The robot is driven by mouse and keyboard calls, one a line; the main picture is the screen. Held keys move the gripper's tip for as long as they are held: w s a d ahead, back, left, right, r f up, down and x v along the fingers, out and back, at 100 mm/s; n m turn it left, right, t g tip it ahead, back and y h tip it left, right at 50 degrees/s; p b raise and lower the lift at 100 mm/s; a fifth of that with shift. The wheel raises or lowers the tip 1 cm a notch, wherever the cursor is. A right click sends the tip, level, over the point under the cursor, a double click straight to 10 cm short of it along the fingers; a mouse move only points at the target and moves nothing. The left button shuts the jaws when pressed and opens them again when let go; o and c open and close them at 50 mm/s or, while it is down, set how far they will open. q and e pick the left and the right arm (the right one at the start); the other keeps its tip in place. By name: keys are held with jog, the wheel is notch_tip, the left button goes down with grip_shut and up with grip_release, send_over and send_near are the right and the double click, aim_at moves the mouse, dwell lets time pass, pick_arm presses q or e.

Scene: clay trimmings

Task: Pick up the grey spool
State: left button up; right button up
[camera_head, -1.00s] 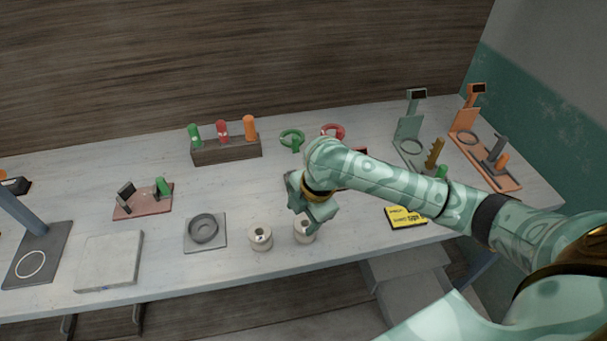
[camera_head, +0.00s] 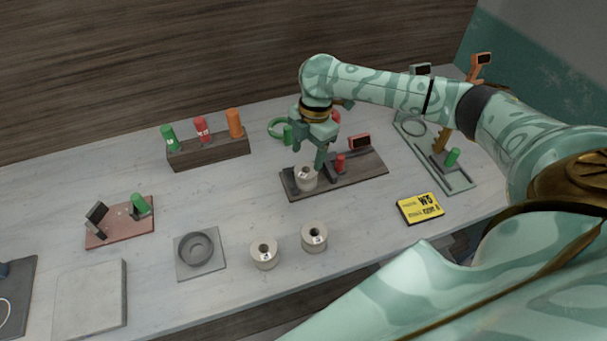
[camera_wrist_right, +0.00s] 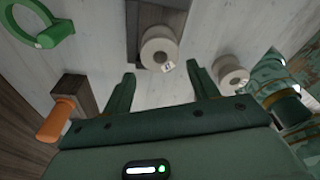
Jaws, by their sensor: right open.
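Three pale grey-beige spools with small white labels show in the head view; I cannot tell by colour which is the grey one. One spool (camera_head: 306,180) is at the left end of a dark board (camera_head: 345,182). The other two, a left spool (camera_head: 264,255) and a right spool (camera_head: 314,237), stand on the table near its front edge. My right gripper (camera_head: 311,157) is open and empty, close above the spool at the board. In the wrist view that spool (camera_wrist_right: 159,48) shows just beyond and between the open fingertips (camera_wrist_right: 163,80). My left gripper is not in view.
The dark board also carries a red piece (camera_head: 340,163). A grey dish (camera_head: 195,248) on a square plate, a yellow box (camera_head: 420,208) and a wooden rack (camera_head: 208,150) with bottles stand around. A green ring (camera_wrist_right: 50,33) lies behind. Bare table separates them.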

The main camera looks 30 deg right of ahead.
aim_at(306, 171)
jog(key=shift+s+a+f, duration=0.1)
jog(key=shift+s+f, duration=0.1)
jog(key=shift+f, duration=0.9)
jog(key=f+b, duration=0.1)
jog(key=f, duration=0.1)
jog(key=f+b, duration=0.1)
jog(key=f, duration=0.2)
jog(key=shift+w+a, duration=0.1)
jog(key=shift+a, duration=0.1)
jog(key=shift+r, duration=0.15)
jog(key=c, duration=0.8)
pick_arm(q)
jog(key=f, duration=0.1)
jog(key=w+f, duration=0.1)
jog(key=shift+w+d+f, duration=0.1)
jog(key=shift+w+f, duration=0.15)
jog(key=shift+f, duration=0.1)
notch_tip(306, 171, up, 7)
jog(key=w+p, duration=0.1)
jog(key=p, duration=0.5)
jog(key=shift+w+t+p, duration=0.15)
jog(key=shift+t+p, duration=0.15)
jog(key=shift+p, duration=0.05)
pick_arm(e)
notch_tip(306, 171, up, 13)
jog(key=shift+f, duration=0.15)
